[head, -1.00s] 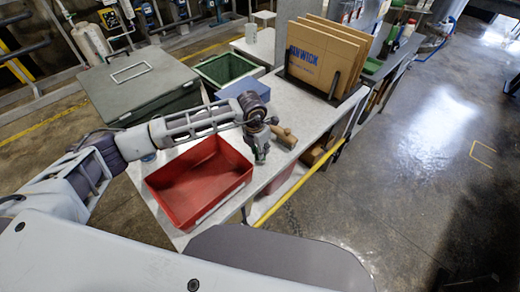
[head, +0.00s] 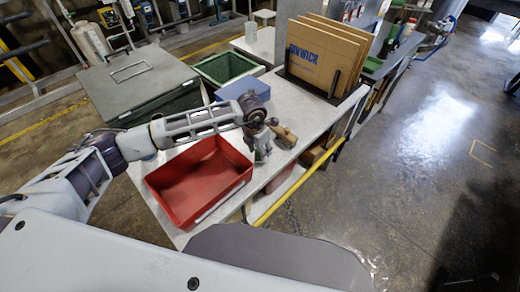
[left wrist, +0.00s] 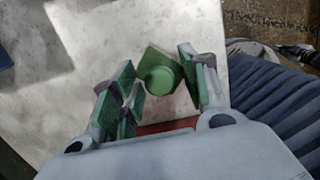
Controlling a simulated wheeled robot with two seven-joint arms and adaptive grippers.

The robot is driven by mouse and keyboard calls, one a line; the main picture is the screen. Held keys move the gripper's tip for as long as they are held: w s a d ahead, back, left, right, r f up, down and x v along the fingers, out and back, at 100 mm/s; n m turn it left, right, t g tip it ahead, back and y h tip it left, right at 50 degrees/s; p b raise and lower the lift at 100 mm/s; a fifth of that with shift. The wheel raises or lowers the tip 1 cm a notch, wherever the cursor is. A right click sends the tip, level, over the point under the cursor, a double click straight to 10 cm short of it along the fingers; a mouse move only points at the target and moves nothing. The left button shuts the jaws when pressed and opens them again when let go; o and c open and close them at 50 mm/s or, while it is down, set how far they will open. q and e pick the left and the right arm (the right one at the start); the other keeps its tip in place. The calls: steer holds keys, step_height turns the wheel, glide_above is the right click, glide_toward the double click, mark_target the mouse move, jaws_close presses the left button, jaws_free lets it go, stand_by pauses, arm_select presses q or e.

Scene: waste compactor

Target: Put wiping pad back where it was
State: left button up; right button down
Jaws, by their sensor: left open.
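A green pad with a round green knob (left wrist: 160,76), which I take to be the wiping pad, is on the pale bench top in the left wrist view. My left gripper (left wrist: 160,92) is open, with its green-faced fingers on either side of the pad and a visible gap at each side. In the head view my left gripper (head: 262,152) is low over the bench, just right of the red tray (head: 226,146), and largely hides the pad. My right gripper is not in view.
A brown wooden-looking piece (head: 286,135) shows right beside my left gripper. A blue box (head: 240,88), a green bin (head: 225,68) and upright cardboard sheets (head: 318,58) stand behind. A yellow rail (head: 300,183) runs along the bench edge. Bare bench lies behind the gripper.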

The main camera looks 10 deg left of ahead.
mark_target(257, 157)
arm_select(q)
steer(key=shift+r, duration=0.15)
steer(key=shift+r, duration=0.15)
step_height(257, 157, up, 12)
steer(key=s+a+b, duration=0.1)
steer(key=shift+s+f, duration=0.2)
steer(key=shift+s, duration=0.05)
stand_by(0.3)
stand_by(0.7)
